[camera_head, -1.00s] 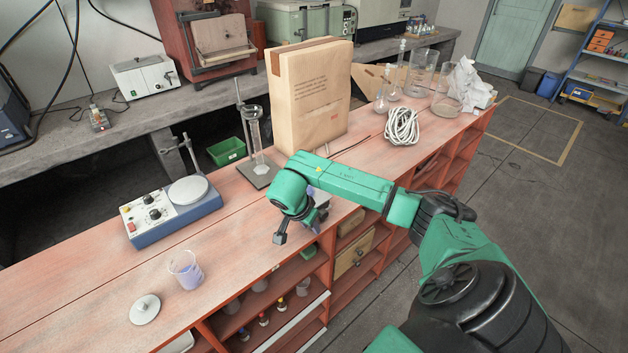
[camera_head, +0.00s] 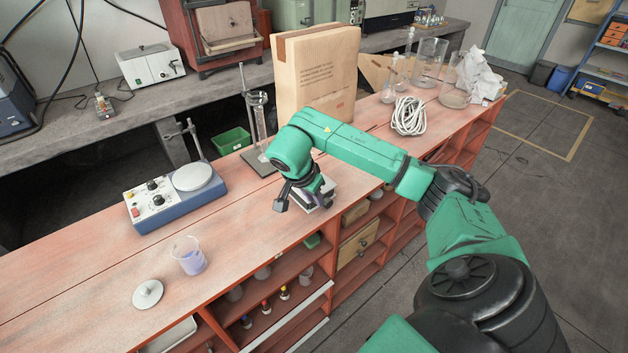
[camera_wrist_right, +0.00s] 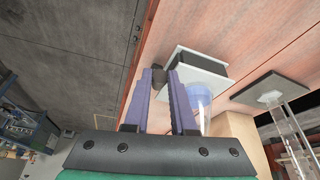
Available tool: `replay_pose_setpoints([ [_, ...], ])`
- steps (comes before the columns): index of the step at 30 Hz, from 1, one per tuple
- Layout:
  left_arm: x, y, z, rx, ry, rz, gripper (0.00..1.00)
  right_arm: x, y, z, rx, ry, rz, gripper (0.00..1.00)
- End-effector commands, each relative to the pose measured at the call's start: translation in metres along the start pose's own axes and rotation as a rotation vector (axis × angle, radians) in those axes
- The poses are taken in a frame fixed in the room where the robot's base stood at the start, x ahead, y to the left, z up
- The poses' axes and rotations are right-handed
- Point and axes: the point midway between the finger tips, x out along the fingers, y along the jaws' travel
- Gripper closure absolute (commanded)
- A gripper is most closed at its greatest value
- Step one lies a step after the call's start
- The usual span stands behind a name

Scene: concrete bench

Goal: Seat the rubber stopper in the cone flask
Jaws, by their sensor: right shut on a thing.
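My right gripper (camera_head: 303,203) hangs over the front of the red bench. In the right wrist view its two purple-grey fingers (camera_wrist_right: 162,85) are shut on a small dark rubber stopper (camera_wrist_right: 158,77), held near their tips. A clear glass vessel with bluish contents (camera_wrist_right: 199,98), apparently the cone flask, shows just beside the fingers. It appears to stand on or in front of a white-topped slab with a dark side (camera_wrist_right: 197,68). The stopper looks apart from the flask. In the head view my wrist hides most of the flask. My left gripper is not in view.
A stand with a glass cylinder (camera_head: 260,122) is close behind my right wrist. A blue hotplate (camera_head: 175,200), a beaker (camera_head: 188,257) and a white lid (camera_head: 147,294) are to the left. A tall box (camera_head: 318,75) and coiled rope (camera_head: 409,116) are behind.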

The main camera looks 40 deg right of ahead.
Motion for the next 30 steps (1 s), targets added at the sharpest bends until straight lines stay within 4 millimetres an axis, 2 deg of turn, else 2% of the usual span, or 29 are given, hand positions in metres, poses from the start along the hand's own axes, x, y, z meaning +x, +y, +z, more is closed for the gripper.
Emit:
replay_pose_setpoints([
  [1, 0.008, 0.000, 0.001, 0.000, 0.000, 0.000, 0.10, -0.013, -0.002, -0.006, 0.005, 0.003, -0.009, 1.00],
  [4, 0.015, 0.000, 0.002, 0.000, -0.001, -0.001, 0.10, -0.051, -0.002, -0.022, 0.005, 0.003, -0.011, 1.00],
  [6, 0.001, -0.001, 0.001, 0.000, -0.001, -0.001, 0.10, -0.081, -0.002, -0.035, 0.005, 0.004, -0.007, 1.00],
  [9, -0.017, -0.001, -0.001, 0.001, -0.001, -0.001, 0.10, -0.109, -0.001, -0.046, 0.003, 0.003, -0.003, 1.00],
  [15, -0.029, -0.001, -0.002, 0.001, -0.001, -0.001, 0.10, -0.131, -0.001, -0.054, 0.002, -0.001, 0.000, 1.00],
  [30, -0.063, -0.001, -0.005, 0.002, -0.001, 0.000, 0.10, -0.156, -0.001, -0.065, 0.001, -0.001, 0.001, 1.00],
])
